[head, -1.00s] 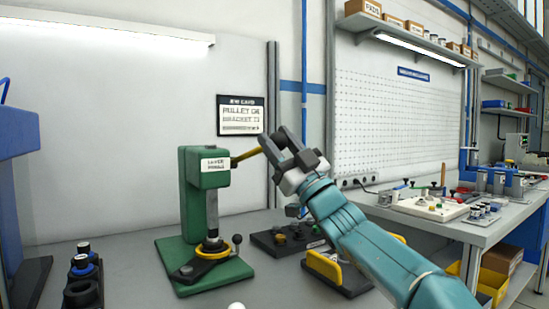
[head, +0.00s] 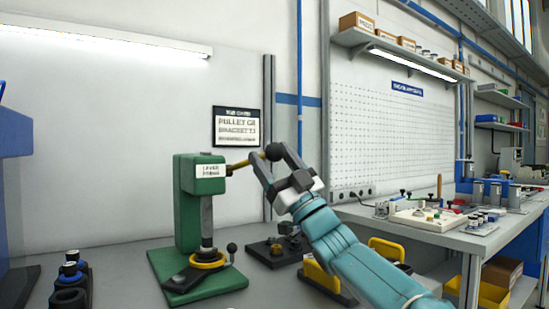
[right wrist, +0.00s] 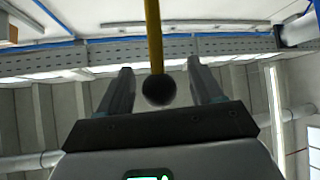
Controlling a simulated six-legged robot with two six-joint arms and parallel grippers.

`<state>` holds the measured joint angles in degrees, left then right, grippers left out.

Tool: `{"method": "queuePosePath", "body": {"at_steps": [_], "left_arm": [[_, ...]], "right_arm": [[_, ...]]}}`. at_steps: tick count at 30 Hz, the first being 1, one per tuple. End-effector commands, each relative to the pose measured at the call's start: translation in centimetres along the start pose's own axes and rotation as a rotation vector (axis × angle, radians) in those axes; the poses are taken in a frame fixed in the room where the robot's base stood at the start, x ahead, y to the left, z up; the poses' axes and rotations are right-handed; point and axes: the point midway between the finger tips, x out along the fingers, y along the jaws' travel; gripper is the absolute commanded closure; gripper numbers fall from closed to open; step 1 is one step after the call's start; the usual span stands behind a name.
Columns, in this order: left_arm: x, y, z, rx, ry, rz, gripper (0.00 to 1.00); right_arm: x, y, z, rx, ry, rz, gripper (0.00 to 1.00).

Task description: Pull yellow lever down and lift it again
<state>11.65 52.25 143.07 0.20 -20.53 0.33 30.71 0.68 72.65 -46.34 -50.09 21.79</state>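The green lever press (head: 188,205) stands on the bench left of centre. Its yellow lever (head: 240,164) sticks out to the right, sloping slightly up, and ends in a dark round knob (head: 274,151). My right gripper (head: 270,156) is open, with one finger on each side of the knob. In the right wrist view, the yellow lever (right wrist: 154,40) comes in from the top and its knob (right wrist: 159,90) sits between the two spread fingers, with gaps on both sides. My left gripper is not in view.
Dark fixtures with brass parts (head: 283,246) and a yellow-handled one (head: 322,279) stand right of the press, below my right arm. Dark cylindrical parts (head: 70,275) stand at left. A sign (head: 237,126) hangs behind. A second bench (head: 455,235) is at right.

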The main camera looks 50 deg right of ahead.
Motion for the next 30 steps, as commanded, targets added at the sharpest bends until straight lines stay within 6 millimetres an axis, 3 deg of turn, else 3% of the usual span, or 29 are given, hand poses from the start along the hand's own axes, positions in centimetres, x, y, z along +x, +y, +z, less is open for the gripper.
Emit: {"method": "queuePosePath", "body": {"at_steps": [8,11,21,30], "left_arm": [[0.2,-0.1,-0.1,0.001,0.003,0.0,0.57],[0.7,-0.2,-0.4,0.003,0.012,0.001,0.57],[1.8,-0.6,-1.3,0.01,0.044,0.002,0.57],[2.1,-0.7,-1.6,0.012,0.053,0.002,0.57]], "right_arm": [[-0.7,0.1,-0.3,-0.002,0.005,0.002,0.35],[-2.5,0.1,-0.2,-0.003,0.004,0.003,0.35],[-11.4,0.1,-0.2,-0.004,0.0,0.005,0.35],[-15.9,0.1,-0.2,-0.003,0.002,0.002,0.35]]}}
